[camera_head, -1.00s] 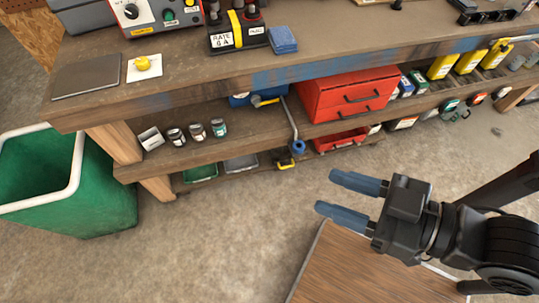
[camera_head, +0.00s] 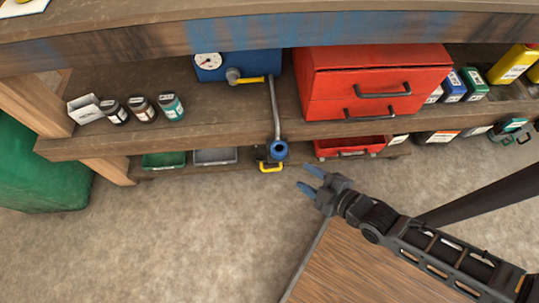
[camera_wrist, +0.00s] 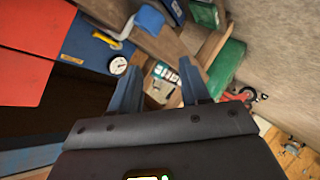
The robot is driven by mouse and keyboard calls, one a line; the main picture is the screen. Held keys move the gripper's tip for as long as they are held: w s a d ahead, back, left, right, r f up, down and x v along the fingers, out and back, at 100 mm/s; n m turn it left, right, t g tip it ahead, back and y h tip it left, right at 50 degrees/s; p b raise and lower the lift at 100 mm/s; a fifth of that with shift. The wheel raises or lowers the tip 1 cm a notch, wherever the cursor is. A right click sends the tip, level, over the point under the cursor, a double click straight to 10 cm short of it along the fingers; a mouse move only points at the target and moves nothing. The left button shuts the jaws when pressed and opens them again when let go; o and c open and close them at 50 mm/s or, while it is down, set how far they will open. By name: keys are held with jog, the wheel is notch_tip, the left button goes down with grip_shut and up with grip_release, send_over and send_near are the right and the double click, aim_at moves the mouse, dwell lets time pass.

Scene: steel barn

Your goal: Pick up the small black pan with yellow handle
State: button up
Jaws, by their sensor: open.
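A small dark item with a yellow handle (camera_head: 271,168) sits low at the front edge of the bottom shelf, partly hidden behind a blue round end of a grey bar. It may be the black pan; its body is too small and shaded to be sure. My gripper (camera_head: 309,180) is open and empty, with blue fingers pointing left, to the right of and slightly below the yellow handle in the picture. They look apart. In the wrist view my open gripper (camera_wrist: 161,67) has nothing between its fingers, and I cannot make out the pan there.
A blue box with a gauge (camera_head: 237,66) and a red drawer chest (camera_head: 375,80) stand on the middle shelf, with several small jars (camera_head: 143,107) at left. Green (camera_head: 164,160), grey (camera_head: 215,156) and red (camera_head: 352,146) trays lie below. Open floor (camera_head: 200,240) lies in front.

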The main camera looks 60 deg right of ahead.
jog(key=w+d+f+n+g+h+b, duration=0.1)
jog(key=w+d+f+b, duration=0.3)
jog(key=f, duration=0.7)
jog(key=w+d+f+n+b, duration=0.1)
jog(key=w+f+b, duration=0.1)
jog(key=f+b, duration=0.65)
jog(key=w+d+f+n+g+h+b, duration=0.1)
jog(key=w+d+f+n+b, duration=0.2)
jog(key=f, duration=0.9)
jog(key=w+d+f+m+b, duration=0.1)
jog(key=w+d+f+b, duration=0.1)
jog(key=w+f+b, duration=0.2)
jog(key=shift+w+d+b, duration=0.2)
jog(key=shift+w+b, duration=0.35)
jog(key=shift+w, duration=0.5)
jog(key=shift+c, duration=0.4)
grip_shut()
